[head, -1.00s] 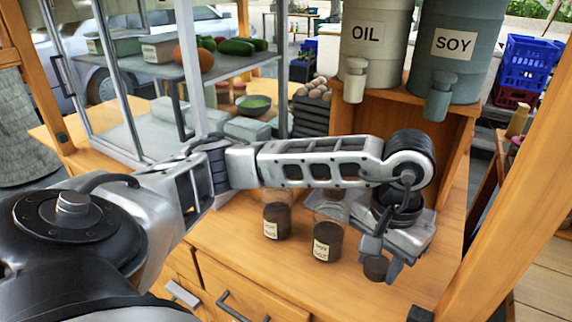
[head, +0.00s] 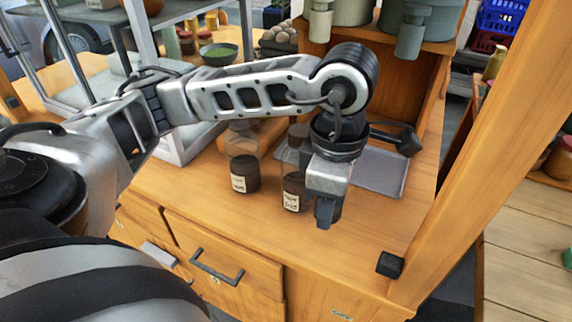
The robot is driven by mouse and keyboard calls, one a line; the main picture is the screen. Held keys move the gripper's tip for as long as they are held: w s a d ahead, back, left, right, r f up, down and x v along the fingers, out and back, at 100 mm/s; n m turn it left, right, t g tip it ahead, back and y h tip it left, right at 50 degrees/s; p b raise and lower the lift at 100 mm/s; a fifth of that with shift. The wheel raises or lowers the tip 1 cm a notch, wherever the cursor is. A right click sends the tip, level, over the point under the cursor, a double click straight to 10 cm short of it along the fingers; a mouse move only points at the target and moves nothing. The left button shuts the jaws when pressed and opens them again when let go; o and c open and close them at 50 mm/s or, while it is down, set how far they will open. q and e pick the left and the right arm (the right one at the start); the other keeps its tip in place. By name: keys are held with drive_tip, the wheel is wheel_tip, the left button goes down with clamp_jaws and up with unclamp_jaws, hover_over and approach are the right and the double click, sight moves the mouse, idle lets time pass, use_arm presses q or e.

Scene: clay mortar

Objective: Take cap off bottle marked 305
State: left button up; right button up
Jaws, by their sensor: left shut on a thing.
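Two clear bottles with dark brown contents and white labels stand on the wooden counter: a left bottle (head: 244,173) and a right bottle (head: 293,190). The label writing is too small to read, so I cannot tell which is 305. My left gripper (head: 327,210) points down just right of the right bottle. It is shut on a dark brown thing (head: 337,207), mostly hidden behind the fingers; I cannot tell whether it is a cap or another bottle. My arm and wrist partly cover the bottle tops. My right gripper is not in view.
A grey tray (head: 382,172) lies on the counter behind my gripper. Dispensers (head: 409,32) hang over the back. A wooden post (head: 470,150) rises on the right. Drawers (head: 225,262) are below the front edge. The counter front (head: 300,245) is clear.

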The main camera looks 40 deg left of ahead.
use_arm(q)
drive_tip(key=n, duration=0.2)
drive_tip(key=s+n, duration=0.1)
drive_tip(key=n, duration=0.4)
drive_tip(key=shift+s+r, duration=0.2)
drive_tip(key=shift+s, duration=0.1)
drive_tip(key=n, duration=0.2)
drive_tip(key=s+n, duration=0.1)
drive_tip(key=n, duration=0.2)
drive_tip(key=shift+s+r+b, duration=0.1)
drive_tip(key=shift+r+b, duration=0.1)
drive_tip(key=shift+b, duration=0.1)
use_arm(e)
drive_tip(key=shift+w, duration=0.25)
use_arm(q)
drive_tip(key=p, duration=0.2)
hover_over(376, 240)
drive_tip(key=s, duration=0.1)
drive_tip(key=f, duration=0.8)
drive_tip(key=shift+a+f, duration=0.25)
drive_tip(key=shift+f, duration=0.1)
drive_tip(key=shift+w+d+f, duration=0.3)
drive_tip(key=shift+w+f, duration=0.2)
drive_tip(key=shift+f, duration=0.2)
wheel_tip(376, 240, down, 3)
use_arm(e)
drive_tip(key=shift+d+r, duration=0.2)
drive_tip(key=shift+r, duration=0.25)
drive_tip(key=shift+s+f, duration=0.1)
